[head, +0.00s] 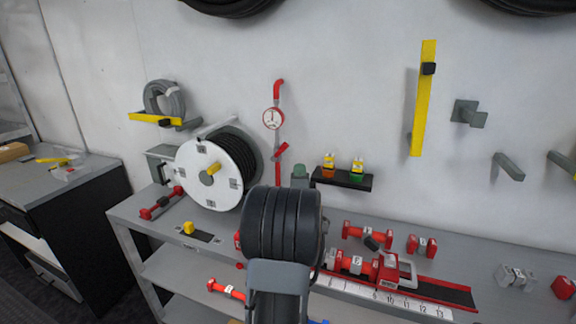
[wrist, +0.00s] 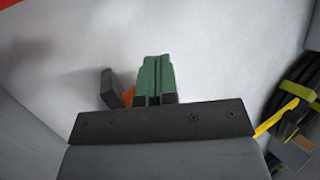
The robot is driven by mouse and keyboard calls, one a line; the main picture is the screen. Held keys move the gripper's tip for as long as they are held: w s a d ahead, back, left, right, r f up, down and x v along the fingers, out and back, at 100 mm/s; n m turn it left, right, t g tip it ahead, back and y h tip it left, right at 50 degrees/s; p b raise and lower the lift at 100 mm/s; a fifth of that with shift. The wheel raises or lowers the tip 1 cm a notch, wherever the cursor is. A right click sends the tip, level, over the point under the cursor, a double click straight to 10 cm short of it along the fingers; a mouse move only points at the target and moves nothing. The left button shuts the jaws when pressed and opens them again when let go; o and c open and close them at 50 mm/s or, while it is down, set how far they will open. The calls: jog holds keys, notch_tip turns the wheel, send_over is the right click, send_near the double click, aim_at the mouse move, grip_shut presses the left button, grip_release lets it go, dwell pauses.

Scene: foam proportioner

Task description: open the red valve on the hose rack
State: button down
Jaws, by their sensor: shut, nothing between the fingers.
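A red pipe (head: 278,88) runs down the wall with a round white gauge (head: 273,118) on it. Below the gauge, a slanted red valve handle (head: 280,151) sits across the pipe. My gripper (head: 300,170) is just right of the lower pipe in the head view, below the handle. Its green fingers are shut and empty in the wrist view (wrist: 157,75). I see no clear gap to judge whether it touches the pipe. The wrist view does not clearly show the handle; a red strip (wrist: 12,3) at its top left corner cannot be identified.
A small black shelf (head: 343,180) with two bottles is right of my gripper. A white hose reel (head: 208,175) stands left of the pipe. The bench below holds red dumbbell-like parts (head: 366,235) and a ruled rail (head: 400,300). A yellow bar (head: 423,100) hangs farther right.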

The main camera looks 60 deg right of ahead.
notch_tip(320, 180, down, 5)
jog(key=s+m+t+y+b, duration=0.1)
jog(key=s+t+y, duration=0.25)
jog(key=t, duration=0.25)
jog(key=y+p, duration=0.1)
jog(key=p, duration=0.1)
send_near(279, 152)
jog(key=w+d+r, duration=0.2)
jog(key=d+r, duration=0.1)
jog(key=d, duration=0.2)
jog(key=shift+w+d+r+m, duration=0.2)
jog(key=shift+d+m, duration=0.1)
jog(key=shift+m, duration=0.1)
jog(key=shift+w+y, duration=0.1)
jog(key=shift+y, duration=0.25)
